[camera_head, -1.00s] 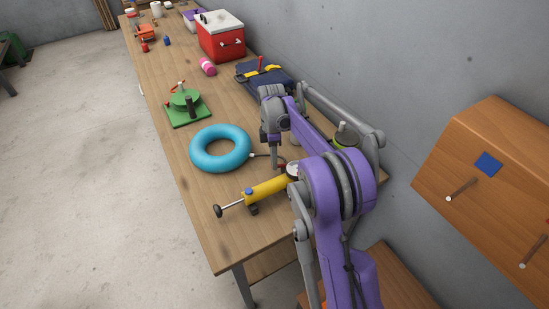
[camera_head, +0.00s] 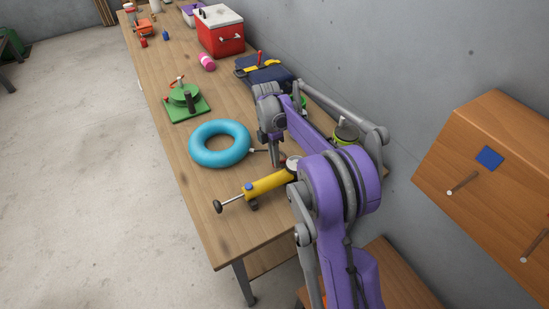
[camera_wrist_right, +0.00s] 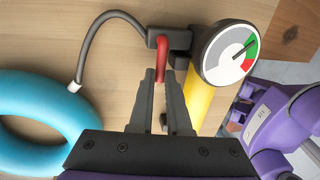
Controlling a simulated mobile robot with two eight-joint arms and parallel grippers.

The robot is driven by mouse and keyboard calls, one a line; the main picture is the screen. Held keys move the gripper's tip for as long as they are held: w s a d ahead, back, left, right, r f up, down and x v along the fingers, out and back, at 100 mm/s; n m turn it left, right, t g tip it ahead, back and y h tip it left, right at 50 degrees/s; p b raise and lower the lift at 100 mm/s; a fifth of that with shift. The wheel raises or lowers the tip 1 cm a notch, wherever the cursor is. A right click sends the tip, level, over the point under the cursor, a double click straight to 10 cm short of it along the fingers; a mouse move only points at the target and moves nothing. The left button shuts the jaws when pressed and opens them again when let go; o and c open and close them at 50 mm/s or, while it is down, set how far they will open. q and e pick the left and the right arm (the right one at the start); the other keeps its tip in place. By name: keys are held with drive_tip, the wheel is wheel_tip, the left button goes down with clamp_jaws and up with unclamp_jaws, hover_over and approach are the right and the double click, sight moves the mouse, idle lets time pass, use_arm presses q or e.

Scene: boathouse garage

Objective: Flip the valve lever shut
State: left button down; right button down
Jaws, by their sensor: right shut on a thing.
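The pump is a yellow cylinder (camera_head: 268,184) with a black handle, lying on the wooden bench near its front end. In the right wrist view its round gauge (camera_wrist_right: 231,52) has white, red and green areas. A black valve block (camera_wrist_right: 178,39) beside the gauge carries the red valve lever (camera_wrist_right: 162,54). A dark hose (camera_wrist_right: 97,31) runs from the block to the blue ring (camera_wrist_right: 41,96). My right gripper (camera_wrist_right: 161,78) is shut on the red lever, one finger on each side of it. In the head view my right gripper (camera_head: 275,163) points down beside the pump. My left gripper is out of view.
The blue ring (camera_head: 219,126) lies just left of my right gripper. A green plate device (camera_head: 187,101), a pink roll (camera_head: 207,61) and a red cooler (camera_head: 221,39) stand farther back. A grey wall and a wooden cabinet (camera_head: 490,170) are on the right.

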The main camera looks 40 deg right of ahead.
drive_tip(key=c, duration=0.9)
unclamp_jaws()
drive_tip(key=shift+o, duration=0.2)
drive_tip(key=shift+r, duration=0.15)
wheel_tip(320, 180, up, 10)
drive_tip(key=w, duration=0.2)
drive_tip(key=shift+r+p, duration=0.2)
drive_tip(key=shift+p, duration=0.2)
drive_tip(key=shift+d, duration=0.1)
